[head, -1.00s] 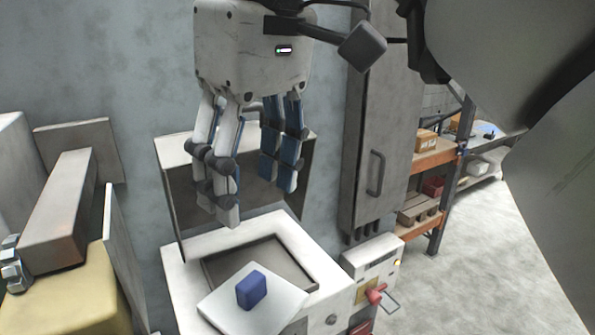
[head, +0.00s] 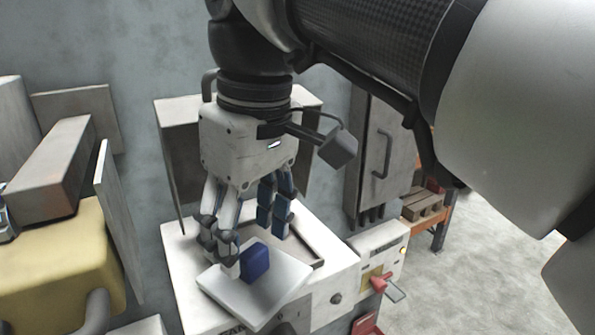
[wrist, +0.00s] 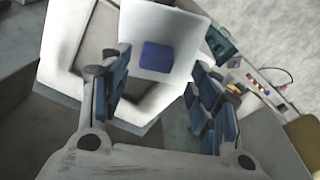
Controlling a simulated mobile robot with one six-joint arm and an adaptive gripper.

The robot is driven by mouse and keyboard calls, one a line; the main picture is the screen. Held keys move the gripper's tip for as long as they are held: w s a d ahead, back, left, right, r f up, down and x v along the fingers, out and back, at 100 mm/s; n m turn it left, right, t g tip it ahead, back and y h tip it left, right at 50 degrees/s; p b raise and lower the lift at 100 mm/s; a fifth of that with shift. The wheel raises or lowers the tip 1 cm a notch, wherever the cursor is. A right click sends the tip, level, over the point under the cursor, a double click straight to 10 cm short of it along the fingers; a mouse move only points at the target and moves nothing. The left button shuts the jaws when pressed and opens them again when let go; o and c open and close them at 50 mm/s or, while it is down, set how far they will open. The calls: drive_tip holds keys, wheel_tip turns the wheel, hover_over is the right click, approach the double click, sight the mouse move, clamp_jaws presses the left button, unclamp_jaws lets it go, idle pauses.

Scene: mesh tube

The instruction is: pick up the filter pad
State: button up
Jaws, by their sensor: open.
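The filter pad, which I take to be the small blue block (head: 256,264), stands on a flat white square plate (head: 262,303). In the wrist view the blue pad (wrist: 157,57) lies near the middle of the white plate (wrist: 178,22), beyond my fingertips. My gripper (head: 254,240) points down just above the plate, its fingers spread open. In the head view the left fingers overlap the pad's left edge; contact cannot be told. In the wrist view the pad appears between the two finger sides, with nothing held.
The plate sits over a white machine with a recessed tray (head: 306,248) behind it. A yellow case (head: 62,262) and upright panels are on the left. A grey cabinet (head: 370,150) is behind.

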sight(252, 251)
drive_tip(key=f, duration=0.4)
drive_tip(key=shift+w, duration=0.3)
drive_tip(key=shift+c, duration=0.4)
drive_tip(key=c, duration=1.2)
drive_tip(key=shift+o, duration=0.2)
wheel_tip(252, 251, up, 10)
drive_tip(key=shift+p, duration=1)
